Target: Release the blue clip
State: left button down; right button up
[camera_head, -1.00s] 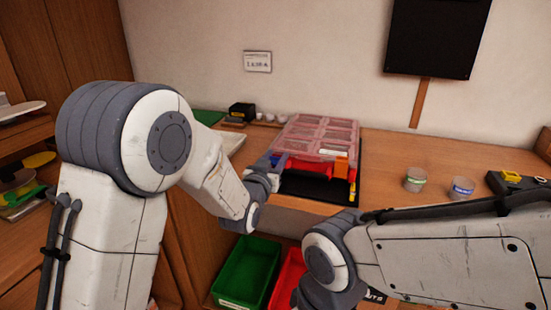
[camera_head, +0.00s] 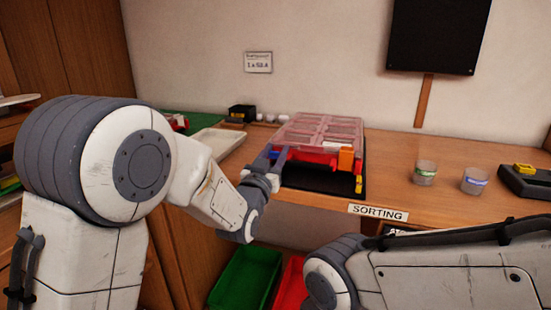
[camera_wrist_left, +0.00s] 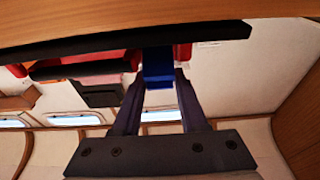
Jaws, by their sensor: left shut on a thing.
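A red case with a clear pinkish compartment lid (camera_head: 320,130) lies on a black mat (camera_head: 320,180) on the bench. My left gripper (camera_head: 276,157) is at the case's front left corner. In the left wrist view, my left gripper (camera_wrist_left: 158,80) is shut on the blue clip (camera_wrist_left: 158,66), which sits between the fingertips beside the red case (camera_wrist_left: 95,68). The blue clip also shows as a small patch in the head view (camera_head: 270,152), mostly hidden by the gripper. My right gripper is out of view.
Two small labelled jars (camera_head: 425,173) and a black box with a yellow top (camera_head: 525,182) stand to the right. A pale tray (camera_head: 218,142) lies to the left. Green (camera_head: 245,278) and red (camera_head: 290,287) bins are below the bench's front edge. A SORTING label (camera_head: 378,213) marks that edge.

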pick_arm(q)
jog(key=shift+c, duration=2.2)
grip_release()
jog(key=v, duration=1)
jog(key=shift+s+b, duration=0.3)
jog(key=shift+b, duration=0.05)
